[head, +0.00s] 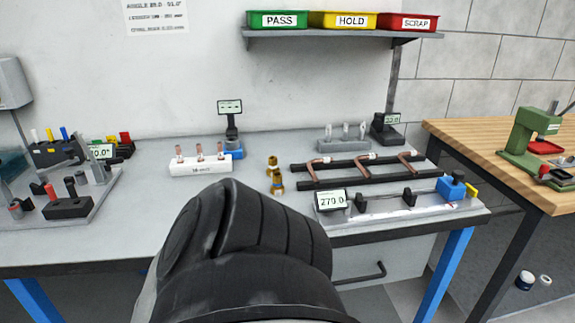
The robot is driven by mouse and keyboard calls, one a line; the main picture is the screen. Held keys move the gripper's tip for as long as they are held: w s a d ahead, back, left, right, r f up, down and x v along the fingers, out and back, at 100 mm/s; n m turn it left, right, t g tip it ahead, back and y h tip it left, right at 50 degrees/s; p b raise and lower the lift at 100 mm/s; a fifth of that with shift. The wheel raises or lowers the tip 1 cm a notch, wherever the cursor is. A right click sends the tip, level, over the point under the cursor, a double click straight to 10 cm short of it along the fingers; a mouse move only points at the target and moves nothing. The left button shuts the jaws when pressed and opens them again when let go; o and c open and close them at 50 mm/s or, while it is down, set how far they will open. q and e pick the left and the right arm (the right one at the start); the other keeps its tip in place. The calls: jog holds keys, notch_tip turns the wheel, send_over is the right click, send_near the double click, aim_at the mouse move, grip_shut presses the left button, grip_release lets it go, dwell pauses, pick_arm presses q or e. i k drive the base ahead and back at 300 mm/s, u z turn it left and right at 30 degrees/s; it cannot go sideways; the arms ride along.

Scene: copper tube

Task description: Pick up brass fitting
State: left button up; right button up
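Two small brass fittings stand on the grey bench near its middle. The rear brass fitting (272,163) is upright, and the front brass fitting (277,184) is close in front of it, just beyond a large dark link of my own arm. The base of the front one sits very near the link's edge in the picture; I cannot tell how far apart they are in depth. Neither of my grippers shows in the head view, so their states are hidden.
A white block with copper pieces (200,166) stands left of the fittings. A black rack with copper tubes (360,168) and a fixture with a 270.0 display (331,200) are to the right. Another fixture (68,207) fills the left. Bins (342,20) sit on a shelf above.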

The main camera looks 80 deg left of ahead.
aim_at(272, 161)
jog(key=u, duration=2.6)
